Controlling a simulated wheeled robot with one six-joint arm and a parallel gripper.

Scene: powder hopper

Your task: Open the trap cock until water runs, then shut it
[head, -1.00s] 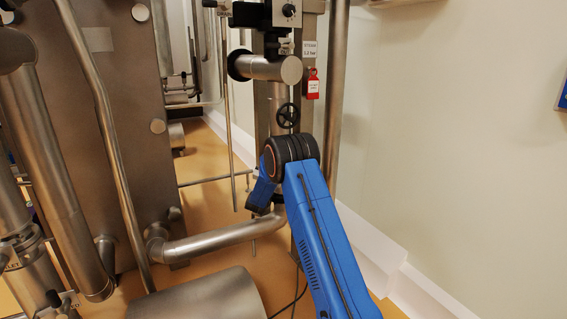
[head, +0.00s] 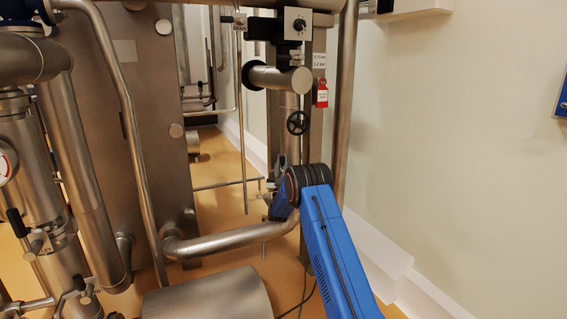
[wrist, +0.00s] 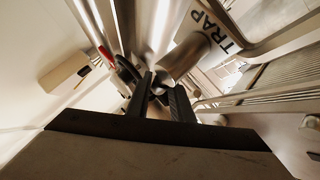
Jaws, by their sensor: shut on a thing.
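In the wrist view, the pipe body marked TRAP (wrist: 213,28) is at upper right, close beyond my fingers. My gripper (wrist: 163,98) has its two dark fingers closed around a small dark piece in front of this pipe, which I take for the handle of the trap cock (wrist: 158,86). The fingers hide most of it, so its angle cannot be told. No running water shows. In the head view, my blue arm covers the gripper and the cock, below the black handwheel (head: 297,122).
A red tag (head: 322,97) hangs on the column above. A horizontal steel pipe (head: 230,242) runs low to the left of my arm, with a steel cylinder (head: 210,297) in front. A pale wall (head: 450,150) stands at the right, with free room before it.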

